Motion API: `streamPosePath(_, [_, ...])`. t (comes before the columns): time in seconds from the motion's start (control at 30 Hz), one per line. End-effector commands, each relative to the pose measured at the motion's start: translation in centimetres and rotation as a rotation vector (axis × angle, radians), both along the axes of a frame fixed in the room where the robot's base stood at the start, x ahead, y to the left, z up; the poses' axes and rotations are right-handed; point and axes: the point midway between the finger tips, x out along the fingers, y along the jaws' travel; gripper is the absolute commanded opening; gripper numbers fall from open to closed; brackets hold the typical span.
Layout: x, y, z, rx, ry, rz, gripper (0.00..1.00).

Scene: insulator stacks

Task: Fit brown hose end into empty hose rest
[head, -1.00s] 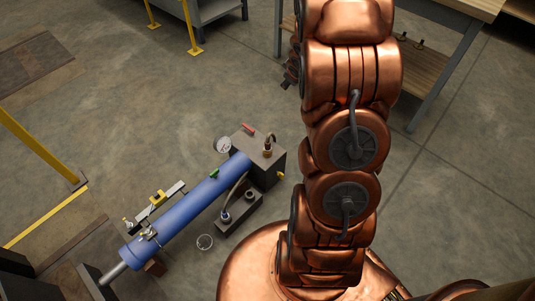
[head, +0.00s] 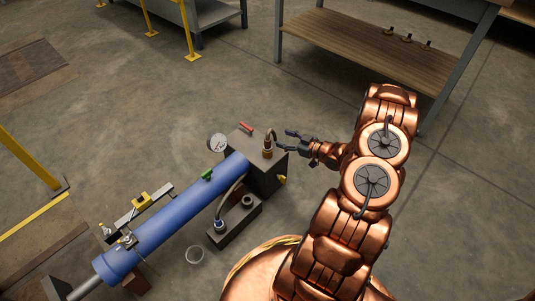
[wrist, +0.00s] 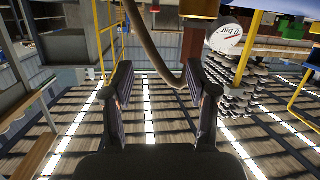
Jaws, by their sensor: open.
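The brown hose end (head: 267,151) stands upright on top of the dark block (head: 258,172) at the blue cylinder's far end. A short dark hose bends up from it. The hose rest (head: 233,222) is a low dark box beside the cylinder. Its empty socket (head: 248,201) is at the far end; a blue-grey hose end (head: 219,225) sits in the near one. My gripper (head: 283,140) is open and empty, just right of the brown hose end. In the wrist view my open fingers (wrist: 160,82) point ahead, and a hose (wrist: 150,42) hangs in a loop beyond or between their tips.
A gauge (head: 217,142) and a red handle (head: 246,127) are close to the brown hose end. The blue cylinder (head: 185,215) lies left of the hose rest. A round ring (head: 195,255) is on the floor. A wooden workbench (head: 370,50) stands behind.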

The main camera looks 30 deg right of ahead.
Motion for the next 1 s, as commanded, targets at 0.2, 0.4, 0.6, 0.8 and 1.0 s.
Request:
streamPosePath(0.2, [-2.3,1.4,-2.6,0.125,-0.134,0.025,0.58])
streamPosePath(0.4, [-2.9,2.1,-2.8,0.166,-0.179,0.033,0.58])
streamPosePath(0.6, [-1.6,2.7,-2.7,0.165,-0.180,0.035,0.58])
streamPosePath(0.8, [-0.5,3.2,-2.7,0.165,-0.179,0.033,0.58])
streamPosePath(1.0, [0.9,4.3,-2.7,0.166,-0.177,0.036,0.58])
